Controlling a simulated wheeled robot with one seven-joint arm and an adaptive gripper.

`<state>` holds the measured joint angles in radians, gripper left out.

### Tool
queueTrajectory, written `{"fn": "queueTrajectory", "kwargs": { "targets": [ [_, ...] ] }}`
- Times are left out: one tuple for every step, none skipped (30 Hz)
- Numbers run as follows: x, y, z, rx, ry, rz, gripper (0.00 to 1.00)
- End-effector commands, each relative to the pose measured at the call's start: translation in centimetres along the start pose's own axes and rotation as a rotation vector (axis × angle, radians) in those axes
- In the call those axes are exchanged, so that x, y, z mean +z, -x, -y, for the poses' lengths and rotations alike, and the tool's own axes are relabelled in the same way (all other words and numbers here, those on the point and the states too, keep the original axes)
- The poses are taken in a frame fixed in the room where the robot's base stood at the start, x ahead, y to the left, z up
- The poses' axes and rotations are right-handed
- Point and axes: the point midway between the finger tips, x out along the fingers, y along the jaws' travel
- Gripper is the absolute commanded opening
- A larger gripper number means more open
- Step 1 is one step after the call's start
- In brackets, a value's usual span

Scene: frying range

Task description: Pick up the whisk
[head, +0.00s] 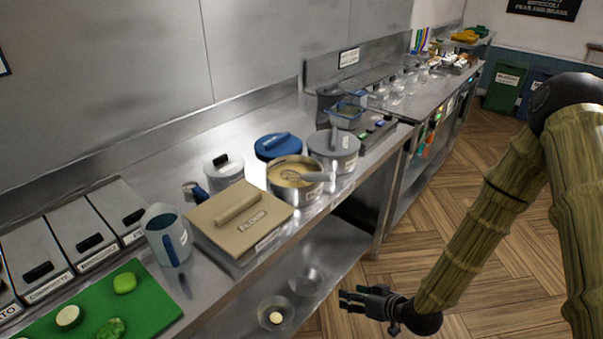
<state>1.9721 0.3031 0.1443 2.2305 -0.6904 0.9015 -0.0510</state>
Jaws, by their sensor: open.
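A whisk (309,177) with a pale grey handle lies in a round steel pot (297,190) that holds a yellowish batter. Its wire end is in the pot at the batter, and its handle rests over the right rim. My gripper (352,304) is open and empty. It is low over the floor in front of the counter, below and to the right of the pot, well apart from the whisk. The lowest part of the whisk's wires is hard to make out.
A lidded grey pot (333,150), a blue-lidded pot (275,147) and a flour box (240,217) stand close around the pot. A blue jug (168,236) and green board (150,312) are left. The lower shelf (335,262) holds bowls. The wooden floor (470,240) is clear.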

Motion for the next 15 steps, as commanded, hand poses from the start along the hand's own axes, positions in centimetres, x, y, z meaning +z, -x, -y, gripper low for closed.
{"fn": "queueTrajectory", "kwargs": {
  "targets": [
    [-4.8, 0.4, 0.1, -0.039, 0.05, -0.091, 0.49],
    [-7.3, 0.5, 0.3, -0.065, 0.085, -0.143, 0.49],
    [-10.5, 0.9, 0.6, -0.098, 0.132, -0.209, 0.49],
    [-12.8, 1.4, 0.8, -0.121, 0.167, -0.258, 0.49],
    [-14.9, 1.8, 1.0, -0.142, 0.201, -0.302, 0.49],
    [-17.5, 2.5, 1.3, -0.169, 0.245, -0.359, 0.49],
    [-19.3, 3.1, 1.6, -0.187, 0.275, -0.398, 0.49],
    [-20.9, 3.7, 1.7, -0.203, 0.304, -0.434, 0.49],
    [-22.8, 4.5, 2.0, -0.222, 0.341, -0.476, 0.49],
    [-24.0, 5.0, 2.2, -0.235, 0.364, -0.504, 0.49],
    [-25.1, 5.5, 2.4, -0.246, 0.386, -0.529, 0.49],
    [-26.3, 6.0, 2.5, -0.258, 0.411, -0.557, 0.49],
    [-27.0, 6.4, 2.7, -0.266, 0.427, -0.574, 0.49],
    [-27.6, 6.8, 2.8, -0.272, 0.44, -0.587, 0.49],
    [-28.1, 7.0, 2.9, -0.278, 0.453, -0.6, 0.49]
  ]
}}
